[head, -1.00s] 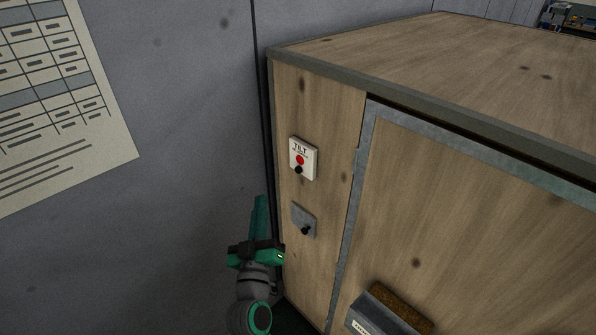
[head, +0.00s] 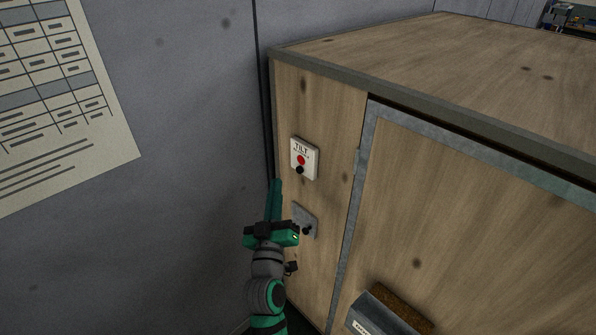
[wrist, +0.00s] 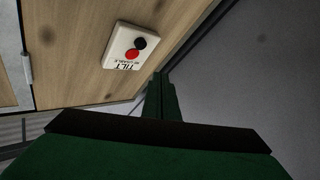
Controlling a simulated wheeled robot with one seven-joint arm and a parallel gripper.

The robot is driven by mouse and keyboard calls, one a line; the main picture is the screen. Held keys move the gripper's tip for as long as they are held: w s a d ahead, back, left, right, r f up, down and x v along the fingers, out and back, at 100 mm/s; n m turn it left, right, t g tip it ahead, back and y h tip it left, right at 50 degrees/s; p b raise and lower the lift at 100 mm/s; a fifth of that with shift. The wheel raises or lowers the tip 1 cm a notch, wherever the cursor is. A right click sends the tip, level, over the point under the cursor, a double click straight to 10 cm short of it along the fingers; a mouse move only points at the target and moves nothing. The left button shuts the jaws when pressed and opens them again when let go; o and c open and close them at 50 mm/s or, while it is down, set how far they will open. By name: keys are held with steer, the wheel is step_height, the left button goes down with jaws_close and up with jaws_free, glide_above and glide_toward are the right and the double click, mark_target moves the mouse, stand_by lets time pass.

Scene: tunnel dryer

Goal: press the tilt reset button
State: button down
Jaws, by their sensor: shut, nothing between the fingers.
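The white tilt plate (head: 304,158) is fixed to the wooden cabinet's narrow front panel. It carries the word TILT, a red round part (head: 301,160) and a black round button (head: 299,170) below it. In the wrist view the plate (wrist: 122,57) appears upside down, with the black button (wrist: 139,43) above the red part (wrist: 131,55). My gripper (head: 275,183) is shut and empty, its green fingers pointing up, below and left of the plate in the head view. In the wrist view the fingers (wrist: 162,88) show below and right of the plate, apart from it.
A grey plate with a dark knob (head: 306,229) sits below the tilt plate, partly behind my gripper. A metal-framed door (head: 470,220) is to the right, with a grey box (head: 378,315) low on it. A grey wall with a printed chart (head: 60,100) stands left.

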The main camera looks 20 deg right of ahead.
mark_target(299, 170)
steer(key=shift+w+d, duration=0.3)
steer(key=shift+d, duration=0.4)
steer(key=shift+w+d, duration=0.25)
steer(key=shift+d, duration=0.5)
steer(key=shift+w+d, duration=0.3)
steer(key=shift+d, duration=0.4)
steer(key=shift+a, duration=0.1)
steer(key=shift+s, duration=0.1)
steer(key=shift+w+d, duration=0.35)
steer(key=shift+d, duration=0.1)
steer(key=shift+s+d, duration=0.1)
stand_by(0.5)
